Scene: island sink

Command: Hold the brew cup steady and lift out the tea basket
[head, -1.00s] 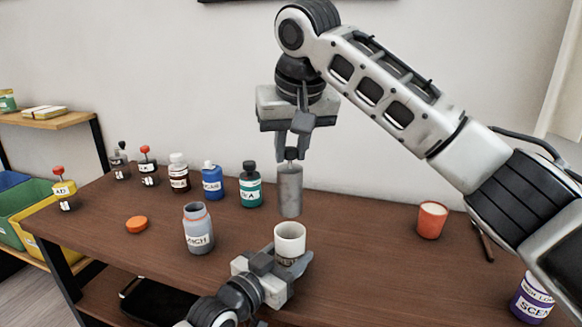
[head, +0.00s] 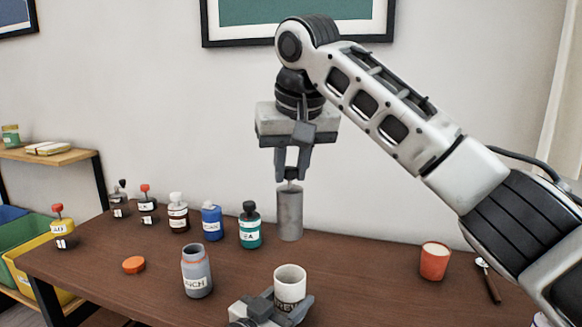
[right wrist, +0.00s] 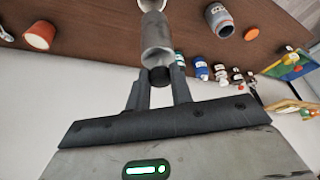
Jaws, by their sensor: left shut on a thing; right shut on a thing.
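The tea basket (head: 290,215) is a grey metal cylinder with a dark knob on top. My right gripper (head: 291,172) is shut on that knob, and the basket hangs upright above the cup, clear of its rim. The white brew cup (head: 290,280) stands upright near the table's front, with dark lettering partly hidden. My left gripper (head: 287,306) is shut on the cup low down. The inside bottom of the cup is hidden.
A grey open jar (head: 196,273) and an orange lid (head: 134,265) stand left of the cup. Several bottles, including a teal one (head: 250,228), line the back. Table between cup and orange cup is clear.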

